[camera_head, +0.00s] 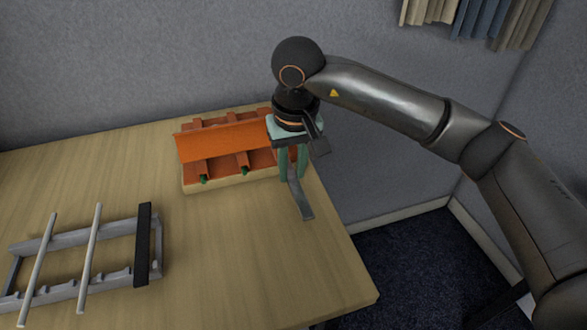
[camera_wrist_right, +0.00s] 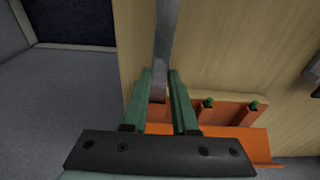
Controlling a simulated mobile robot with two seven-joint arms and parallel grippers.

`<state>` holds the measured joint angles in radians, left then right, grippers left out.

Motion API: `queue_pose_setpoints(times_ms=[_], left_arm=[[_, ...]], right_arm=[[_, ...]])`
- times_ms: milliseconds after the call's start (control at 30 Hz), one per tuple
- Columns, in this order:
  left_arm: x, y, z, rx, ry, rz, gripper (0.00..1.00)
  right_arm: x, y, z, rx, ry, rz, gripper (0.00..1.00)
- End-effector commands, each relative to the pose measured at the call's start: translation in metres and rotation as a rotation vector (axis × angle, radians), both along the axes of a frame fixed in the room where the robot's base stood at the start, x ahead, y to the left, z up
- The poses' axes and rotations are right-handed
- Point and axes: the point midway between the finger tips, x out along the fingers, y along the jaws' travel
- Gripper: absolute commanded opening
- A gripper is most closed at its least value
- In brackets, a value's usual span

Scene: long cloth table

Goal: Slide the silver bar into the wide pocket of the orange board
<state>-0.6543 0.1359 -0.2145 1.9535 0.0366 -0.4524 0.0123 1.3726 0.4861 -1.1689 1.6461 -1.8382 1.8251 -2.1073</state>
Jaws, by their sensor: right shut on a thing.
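The orange board (camera_head: 228,142) lies near the back right of the table, with several pockets divided by ribs and a raised orange panel. My right gripper (camera_head: 293,178) is at the board's right end, pointing down, shut on the silver bar (camera_head: 301,202). The bar sticks out from between the green fingers toward the front of the table. In the right wrist view the bar (camera_wrist_right: 163,40) runs between the fingers (camera_wrist_right: 168,95), close to an end pocket of the board (camera_wrist_right: 235,138). I cannot tell whether the bar is inside the pocket. My left gripper is not in view.
A grey rack (camera_head: 75,262) with two light rods across it and a black bar at its right side stands at the left front. The wooden table (camera_head: 250,255) is clear between rack and board. The table's right edge is close to my right gripper, with dark carpet beyond.

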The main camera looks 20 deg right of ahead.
Motion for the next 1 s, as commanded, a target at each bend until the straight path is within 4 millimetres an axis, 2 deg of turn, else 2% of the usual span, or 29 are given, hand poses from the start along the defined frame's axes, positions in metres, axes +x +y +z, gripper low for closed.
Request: queue_pose_setpoints(times_ms=[1000], left_arm=[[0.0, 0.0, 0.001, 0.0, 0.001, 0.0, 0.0]], right_arm=[[0.026, 0.001, 0.001, -0.001, -0.001, -0.001, 0.0]])
